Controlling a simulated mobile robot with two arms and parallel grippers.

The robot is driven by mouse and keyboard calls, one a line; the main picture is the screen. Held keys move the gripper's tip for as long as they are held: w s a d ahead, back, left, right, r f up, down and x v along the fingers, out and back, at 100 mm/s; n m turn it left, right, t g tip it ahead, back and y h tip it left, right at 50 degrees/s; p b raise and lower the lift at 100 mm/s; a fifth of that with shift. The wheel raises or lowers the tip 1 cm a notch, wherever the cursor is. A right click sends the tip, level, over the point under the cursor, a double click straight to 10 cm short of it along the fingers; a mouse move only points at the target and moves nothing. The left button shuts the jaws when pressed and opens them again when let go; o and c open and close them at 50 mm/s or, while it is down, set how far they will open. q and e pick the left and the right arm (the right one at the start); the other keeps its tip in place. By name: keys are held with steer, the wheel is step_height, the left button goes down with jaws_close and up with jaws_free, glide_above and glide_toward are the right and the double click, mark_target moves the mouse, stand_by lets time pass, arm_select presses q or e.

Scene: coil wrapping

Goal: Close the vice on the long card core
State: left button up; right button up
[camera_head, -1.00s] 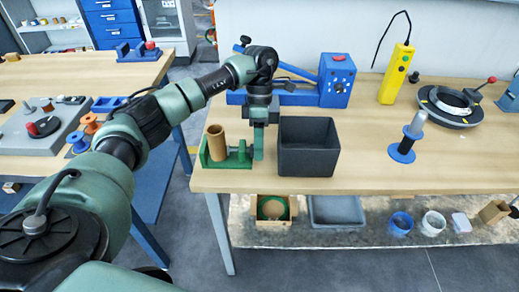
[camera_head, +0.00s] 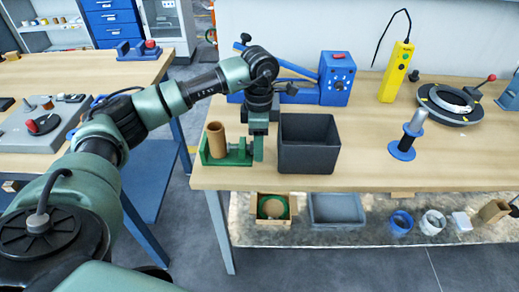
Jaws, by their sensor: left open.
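The green vice (camera_head: 226,160) stands at the front left corner of the wooden bench. The brown card core (camera_head: 216,141) stands upright in it, near its left end. I cannot tell whether the jaws touch the core. My left gripper (camera_head: 258,150) points down at the right end of the vice, just left of the dark bin. It is open, and its fingers are small and partly hidden against the green vice parts. My right gripper is not in view.
The dark open bin (camera_head: 307,160) stands close to the right of my left gripper. A blue machine (camera_head: 337,80) is behind it. A blue-based spindle (camera_head: 403,150), a yellow device (camera_head: 397,72) and a round dark fixture (camera_head: 450,106) stand farther right. The bench front between bin and spindle is clear.

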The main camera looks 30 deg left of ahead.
arm_select(q)
steer(key=shift+f, duration=0.1)
steer(key=shift+f+t+y+b, duration=0.15)
steer(key=shift+t+y+b, duration=0.15)
steer(key=shift+t+b, duration=0.1)
steer(key=t+b, duration=0.1)
steer(key=b, duration=0.1)
steer(key=t+y+b, duration=0.1)
steer(key=shift+s+d+f+b, duration=0.15)
steer(key=shift+f+b, duration=0.1)
steer(key=shift+b, duration=0.1)
steer(key=shift+r+t, duration=0.2)
steer(key=shift+t, duration=0.1)
steer(key=shift+r+y, duration=0.15)
steer(key=shift+y, duration=0.15)
